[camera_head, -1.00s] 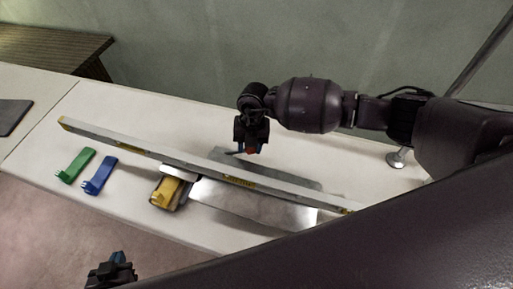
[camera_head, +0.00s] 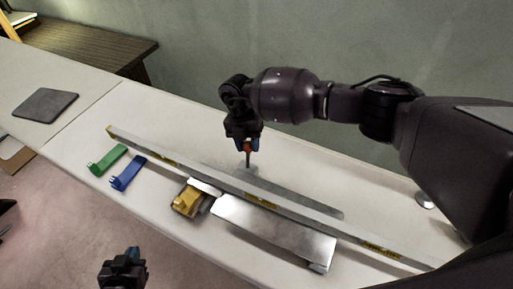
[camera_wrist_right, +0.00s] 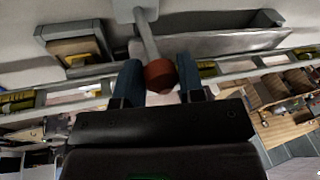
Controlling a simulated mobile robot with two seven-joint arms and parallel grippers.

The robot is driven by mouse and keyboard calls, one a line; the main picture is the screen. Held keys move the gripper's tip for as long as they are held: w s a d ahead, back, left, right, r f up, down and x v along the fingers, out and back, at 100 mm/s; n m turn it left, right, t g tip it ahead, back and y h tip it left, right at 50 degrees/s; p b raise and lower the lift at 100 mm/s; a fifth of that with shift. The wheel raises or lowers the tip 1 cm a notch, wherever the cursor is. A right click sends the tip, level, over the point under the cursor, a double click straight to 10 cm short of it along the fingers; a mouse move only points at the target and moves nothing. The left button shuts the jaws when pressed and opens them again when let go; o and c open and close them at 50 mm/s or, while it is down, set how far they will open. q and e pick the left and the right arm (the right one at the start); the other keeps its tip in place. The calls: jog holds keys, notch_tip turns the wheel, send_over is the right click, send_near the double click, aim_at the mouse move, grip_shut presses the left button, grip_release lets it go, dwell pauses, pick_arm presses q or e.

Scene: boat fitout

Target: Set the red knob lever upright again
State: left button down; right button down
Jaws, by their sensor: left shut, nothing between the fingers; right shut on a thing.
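The lever has a red knob (camera_head: 247,147) on a thin grey shaft (camera_head: 248,159) that rises from a metal plate on the white bench. In the head view the shaft looks close to upright; any small lean is hard to tell. My right gripper (camera_head: 245,143) points down from above and is shut on the knob. In the right wrist view the red knob (camera_wrist_right: 160,76) sits between the blue fingers, with the grey shaft (camera_wrist_right: 147,38) running away from it. My left gripper (camera_head: 125,262) is shut and empty, low at the left, off the bench's front edge.
A long spirit level (camera_head: 210,177) lies across the bench in front of the lever. A yellow clamp-like piece (camera_head: 187,201), a metal sheet (camera_head: 275,230), and blue (camera_head: 128,173) and green (camera_head: 108,160) pieces lie nearby. A dark mat (camera_head: 46,104) is far left.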

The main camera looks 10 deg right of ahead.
jog(key=shift+a+f, duration=0.4)
jog(key=shift+a, duration=0.1)
pick_arm(q)
jog(key=shift+s+d+f, duration=0.1)
jog(key=shift+s+f, duration=0.3)
jog(key=shift+f, duration=0.1)
pick_arm(e)
jog(key=shift+a+r, duration=0.1)
pick_arm(q)
jog(key=shift+w+r, duration=0.1)
jog(key=shift+w, duration=0.05)
pick_arm(e)
jog(key=c, duration=1.1)
grip_release()
jog(key=shift+a, duration=0.1)
jog(key=o, duration=0.4)
jog(key=shift+w+a, duration=0.25)
jog(key=shift+w, duration=0.05)
pick_arm(q)
jog(key=shift+w+r, duration=0.1)
jog(key=shift+w, duration=0.25)
pick_arm(e)
jog(key=shift+d+r, duration=0.1)
jog(key=shift+d, duration=0.05)
jog(key=shift+d+r, duration=0.1)
